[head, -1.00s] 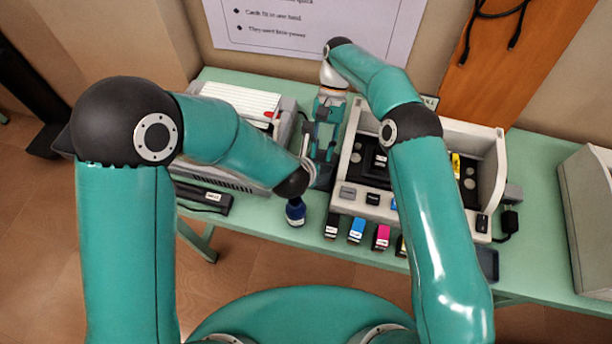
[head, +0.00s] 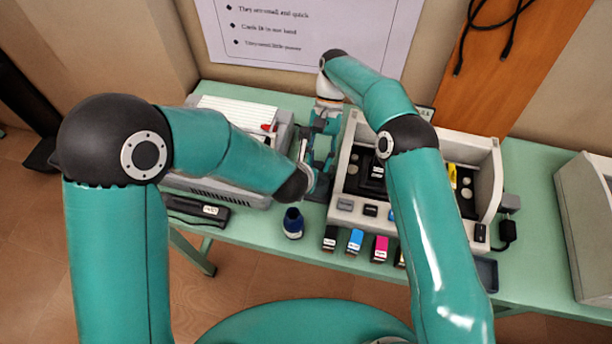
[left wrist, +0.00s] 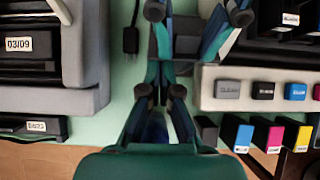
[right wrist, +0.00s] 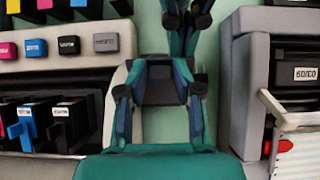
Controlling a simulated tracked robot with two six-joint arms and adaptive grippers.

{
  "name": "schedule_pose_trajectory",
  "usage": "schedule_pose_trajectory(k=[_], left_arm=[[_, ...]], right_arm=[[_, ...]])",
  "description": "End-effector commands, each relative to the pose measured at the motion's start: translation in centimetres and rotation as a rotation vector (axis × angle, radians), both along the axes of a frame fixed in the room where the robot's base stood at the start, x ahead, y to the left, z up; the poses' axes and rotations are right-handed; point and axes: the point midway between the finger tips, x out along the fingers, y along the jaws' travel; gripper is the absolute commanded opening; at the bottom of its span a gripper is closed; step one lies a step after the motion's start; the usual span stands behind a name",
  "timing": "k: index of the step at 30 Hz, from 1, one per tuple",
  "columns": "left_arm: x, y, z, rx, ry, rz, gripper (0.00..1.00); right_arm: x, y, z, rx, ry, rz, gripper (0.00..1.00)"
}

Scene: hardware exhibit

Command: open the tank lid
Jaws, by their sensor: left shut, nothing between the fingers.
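Between the two grey machines on the bench sits a dark grey block, seen in the right wrist view (right wrist: 163,88); I take it for the tank or its lid. It also shows in the left wrist view (left wrist: 187,46). My right gripper (head: 327,121) reaches down from the back, its fingers apart on either side of this block; whether they touch it is unclear. My left gripper (left wrist: 160,82) is shut and empty, in front of the block. In the head view the left wrist hides part of that area. No raised lid is visible.
A blue ink bottle (head: 293,223) stands at the bench's front edge. Coloured cartridges (head: 356,240) line the front of the right-hand printer (head: 345,190). The left-hand printer (head: 215,185) stands close on the other side. The gap between the machines is narrow.

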Motion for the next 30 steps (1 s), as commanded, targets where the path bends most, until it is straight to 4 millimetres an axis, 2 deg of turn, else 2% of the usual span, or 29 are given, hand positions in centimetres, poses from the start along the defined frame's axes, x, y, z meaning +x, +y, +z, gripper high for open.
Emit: schedule_pose_trajectory(k=[1, 16, 30], left_arm=[[0.5, -0.2, 0.6, -0.003, -0.019, -0.001, 0.00], [0.5, -0.2, 0.5, -0.002, -0.017, -0.005, 0.00], [0.8, -0.1, 0.5, -0.003, -0.018, 0.000, 0.00]], right_arm=[[-0.3, 0.2, -0.4, -0.001, 0.012, 0.003, 0.49], [-0.4, 0.2, -0.5, 0.000, 0.014, 0.001, 0.50], [-0.5, -0.2, -2.5, 0.020, -0.016, -0.002, 0.50]])
